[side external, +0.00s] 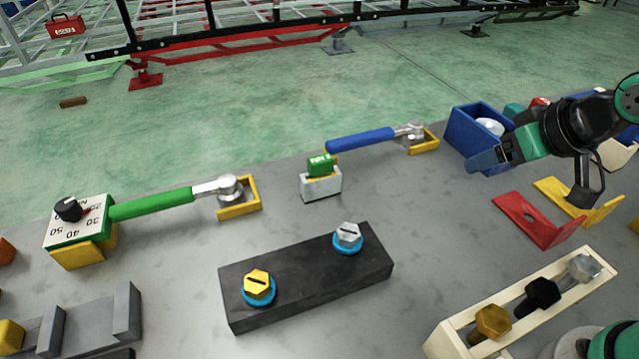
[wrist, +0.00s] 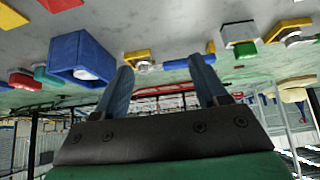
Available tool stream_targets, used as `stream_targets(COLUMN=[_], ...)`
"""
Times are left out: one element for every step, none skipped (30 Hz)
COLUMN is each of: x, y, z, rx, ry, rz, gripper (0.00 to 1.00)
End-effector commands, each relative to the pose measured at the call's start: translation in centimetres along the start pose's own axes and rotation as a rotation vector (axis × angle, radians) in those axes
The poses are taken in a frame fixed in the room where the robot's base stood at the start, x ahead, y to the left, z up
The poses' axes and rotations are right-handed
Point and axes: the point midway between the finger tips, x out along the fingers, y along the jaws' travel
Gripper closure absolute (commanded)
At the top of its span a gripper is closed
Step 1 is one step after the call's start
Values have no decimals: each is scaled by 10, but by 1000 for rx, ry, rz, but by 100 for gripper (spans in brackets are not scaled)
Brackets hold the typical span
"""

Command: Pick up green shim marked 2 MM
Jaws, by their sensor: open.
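The green shim (side external: 320,165) stands in a small light grey block (side external: 321,186) near the middle of the bench in the side view. Its marking is too small to read surely. In the wrist view, the green shim (wrist: 245,50) shows at upper right, below its grey block (wrist: 237,32). My gripper (side external: 480,160) is at the right in the side view, well right of the shim and in front of the blue bin. In the wrist view my gripper (wrist: 160,68) has its two fingers apart, with nothing between them.
A blue bin (side external: 465,135) with a white item is beside my gripper. A black block (side external: 310,285) with two bolts is in front. Red bracket (side external: 535,222) at right.

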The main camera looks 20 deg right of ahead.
Motion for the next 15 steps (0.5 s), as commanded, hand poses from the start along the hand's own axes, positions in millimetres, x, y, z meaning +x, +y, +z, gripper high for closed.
stream_targets(x=[0,0,0,0,0,1,2,2,4,6,8,12,15,19,24], y=[0,0,0,-1,-2,-4,-6,-9,-13,-17,-21,-27,-32,-37,-43], z=[0,0,-1,-2,-3,-6,-9,-13,-19,-24,-30,-37,-43,-48,-56], rx=[-1,0,6,16,32,64,97,138,203,260,321,406,470,535,618], ry=[0,0,-2,-5,-10,-20,-31,-46,-69,-90,-114,-150,-180,-211,-253], rz=[0,-1,-3,-7,-14,-26,-40,-55,-81,-102,-126,-158,-182,-206,-235], gripper=[34,34,34,34,34,34,34,34,34,34,34,34,34,34,34])
